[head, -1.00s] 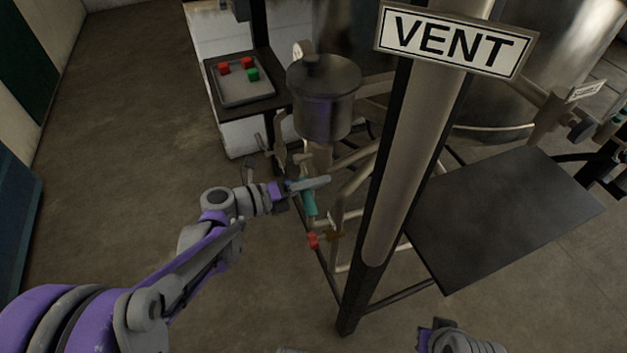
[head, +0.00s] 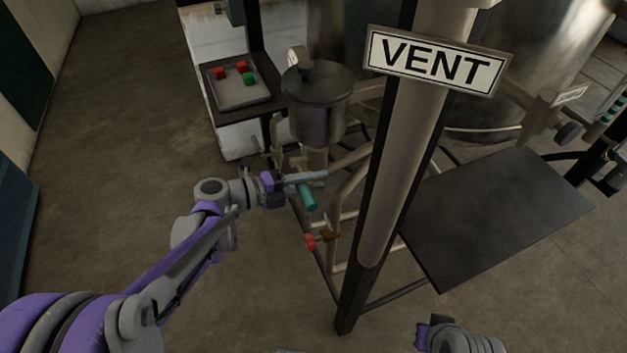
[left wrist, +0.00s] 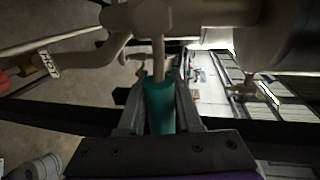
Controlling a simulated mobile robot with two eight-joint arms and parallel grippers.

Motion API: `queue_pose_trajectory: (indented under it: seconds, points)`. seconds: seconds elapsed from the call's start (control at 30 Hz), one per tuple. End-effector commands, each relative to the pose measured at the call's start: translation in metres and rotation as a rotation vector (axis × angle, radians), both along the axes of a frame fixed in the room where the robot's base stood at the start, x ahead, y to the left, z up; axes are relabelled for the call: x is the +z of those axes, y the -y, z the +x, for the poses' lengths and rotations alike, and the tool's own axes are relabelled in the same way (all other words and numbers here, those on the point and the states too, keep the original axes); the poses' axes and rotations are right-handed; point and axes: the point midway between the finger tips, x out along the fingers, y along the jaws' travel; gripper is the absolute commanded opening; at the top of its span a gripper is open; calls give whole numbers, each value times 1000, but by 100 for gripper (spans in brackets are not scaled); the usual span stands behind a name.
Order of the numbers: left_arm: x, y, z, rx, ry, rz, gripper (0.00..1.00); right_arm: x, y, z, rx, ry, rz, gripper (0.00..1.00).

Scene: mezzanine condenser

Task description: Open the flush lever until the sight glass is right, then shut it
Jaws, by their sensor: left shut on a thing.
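The flush lever has a teal handle (head: 308,198) below the small lidded pot, and the handle also fills the middle of the left wrist view (left wrist: 158,105). My left gripper (head: 306,179) is shut on the teal handle, with one finger on each side of it in the left wrist view (left wrist: 160,112). A thin metal stem runs from the handle to a pale pipe fitting. I cannot make out the sight glass or its level. Part of my right arm's end (head: 440,337) shows at the bottom edge; its fingers cannot be made out.
A red-handled valve (head: 310,241) sits just below the lever. A post with a VENT sign (head: 436,60) stands to the right, before a dark plate (head: 495,215). A HOT tag (left wrist: 48,65) hangs on nearby pipework.

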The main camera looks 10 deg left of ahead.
Motion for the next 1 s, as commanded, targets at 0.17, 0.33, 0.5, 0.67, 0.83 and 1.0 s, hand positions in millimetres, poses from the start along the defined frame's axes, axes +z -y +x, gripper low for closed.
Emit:
queue_pose_trajectory:
  seconds: [0.17,0.33,0.5,0.67,0.83,1.0]
  points:
    - [2,0,1,1,0,-6,0,0,0,0,0,0,0,0]
    - [2,0,1,2,1,-6,47,0,0,0,0,0,0,0]
    - [1,0,1,1,0,-3,63,0,0,0,0,0,0,0]
    - [1,0,0,0,1,-3,63,0,0,0,0,0,0,0]
    - [3,-9,-4,4,1,-2,63,2,0,0,0,1,0,0]
    - [10,-34,-21,7,1,-1,63,6,0,0,0,2,0,0]
